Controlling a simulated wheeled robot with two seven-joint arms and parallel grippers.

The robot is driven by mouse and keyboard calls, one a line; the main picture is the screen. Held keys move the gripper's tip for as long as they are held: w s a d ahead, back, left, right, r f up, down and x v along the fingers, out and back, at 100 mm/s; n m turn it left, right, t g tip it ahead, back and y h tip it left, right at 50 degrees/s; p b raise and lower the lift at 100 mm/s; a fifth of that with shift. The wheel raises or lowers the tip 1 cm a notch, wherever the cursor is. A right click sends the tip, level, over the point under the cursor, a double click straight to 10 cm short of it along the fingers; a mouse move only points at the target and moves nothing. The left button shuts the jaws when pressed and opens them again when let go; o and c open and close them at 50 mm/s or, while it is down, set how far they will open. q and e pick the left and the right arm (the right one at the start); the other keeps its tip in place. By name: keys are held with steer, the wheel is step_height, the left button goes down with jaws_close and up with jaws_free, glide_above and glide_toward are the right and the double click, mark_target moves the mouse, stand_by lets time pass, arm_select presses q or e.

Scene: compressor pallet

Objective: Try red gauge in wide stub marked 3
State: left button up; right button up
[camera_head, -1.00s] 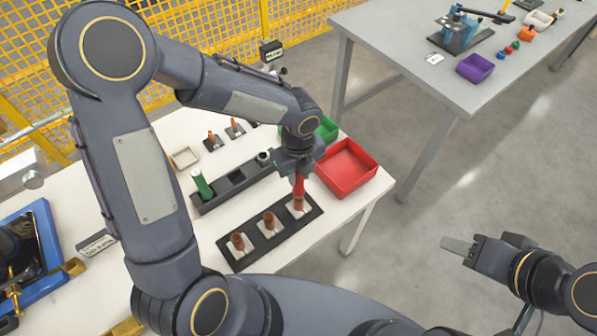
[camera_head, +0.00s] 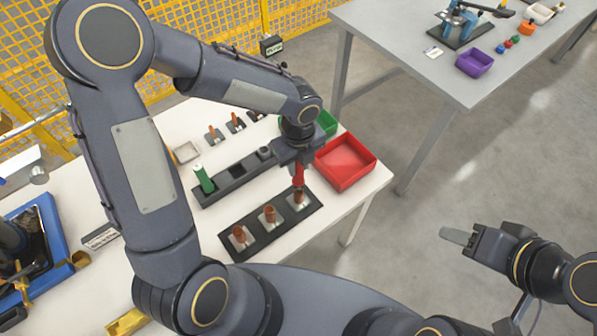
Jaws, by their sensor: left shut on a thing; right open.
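My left gripper (camera_head: 299,163) comes down from above and is shut on the red gauge (camera_head: 299,175), which hangs upright. The gauge's lower end is right at the top of the copper-coloured stub (camera_head: 298,197) at the right end of a black plate (camera_head: 251,249). I cannot tell whether it touches or enters the stub. Two similar stubs stand on the plate, a middle one (camera_head: 269,214) and a left one (camera_head: 239,235). The number marks are too small to read. My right gripper (camera_head: 459,237) is open and empty, over the floor at the right.
A dark rack (camera_head: 216,197) holding a green gauge (camera_head: 204,180) stands behind the plate. A red tray (camera_head: 346,181) sits right of the gripper, with a green tray (camera_head: 327,123) behind. A grey table (camera_head: 400,60) stands apart at the back right.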

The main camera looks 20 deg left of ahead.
arm_select(q)
steer(key=shift+r, duration=0.5)
steer(key=shift+p, duration=0.3)
step_height(320, 180, up, 4)
steer(key=p, duration=0.3)
steer(key=shift+p, duration=0.3)
steer(key=shift+f, duration=0.1)
